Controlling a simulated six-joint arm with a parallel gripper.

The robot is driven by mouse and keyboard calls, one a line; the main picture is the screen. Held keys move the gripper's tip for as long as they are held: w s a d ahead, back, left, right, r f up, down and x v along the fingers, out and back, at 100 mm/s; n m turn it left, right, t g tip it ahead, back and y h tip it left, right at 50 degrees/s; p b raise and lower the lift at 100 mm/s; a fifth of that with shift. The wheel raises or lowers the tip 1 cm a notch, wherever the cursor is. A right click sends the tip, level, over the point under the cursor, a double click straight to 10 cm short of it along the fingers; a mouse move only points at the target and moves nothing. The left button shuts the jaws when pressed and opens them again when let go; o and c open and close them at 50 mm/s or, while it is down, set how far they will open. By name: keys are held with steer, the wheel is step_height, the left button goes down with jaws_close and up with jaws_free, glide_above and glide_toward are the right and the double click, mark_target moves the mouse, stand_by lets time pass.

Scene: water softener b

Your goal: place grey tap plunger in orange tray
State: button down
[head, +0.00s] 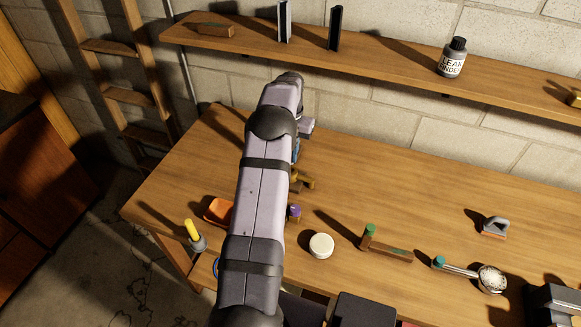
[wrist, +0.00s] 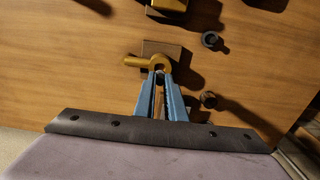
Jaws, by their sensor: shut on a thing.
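My gripper (wrist: 160,76) points down over the table with its blue fingertips close together; its blue part also shows in the head view (head: 297,150).
A purple-topped piece (head: 294,212), a white round lid (head: 321,245) and a green-ended wooden piece (head: 388,248) lie right of my arm. A shelf (head: 385,52) runs above the table's back. The table's right middle is mostly clear.

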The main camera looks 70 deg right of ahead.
steer(key=shift+r, duration=0.3)
steer(key=shift+f, duration=0.1)
